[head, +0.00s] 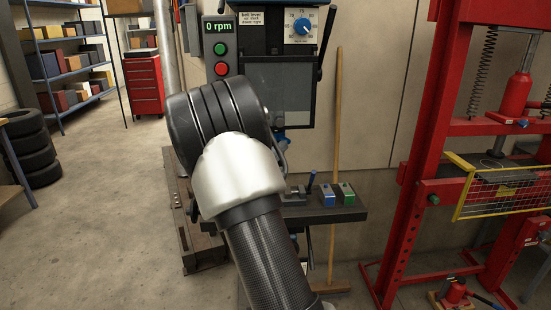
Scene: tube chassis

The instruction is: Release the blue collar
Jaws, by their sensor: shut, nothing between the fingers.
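A small blue part (281,139), which looks like the blue collar, shows just under the drill press head (281,92). It is small and partly covered by my arm, so I cannot tell its position or whether anything touches it. My arm, black with a white joint, fills the middle of the head view and hides much of the spindle area. My gripper is hidden behind the arm, so its place relative to the collar does not show.
The drill press display (223,27) reads 0 rpm. A blue block (328,195) and a green block (346,193) sit on the dark press table (325,214). A broom handle (337,120) stands behind. A red press frame (420,180) stands right. Floor at left (95,190) is clear.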

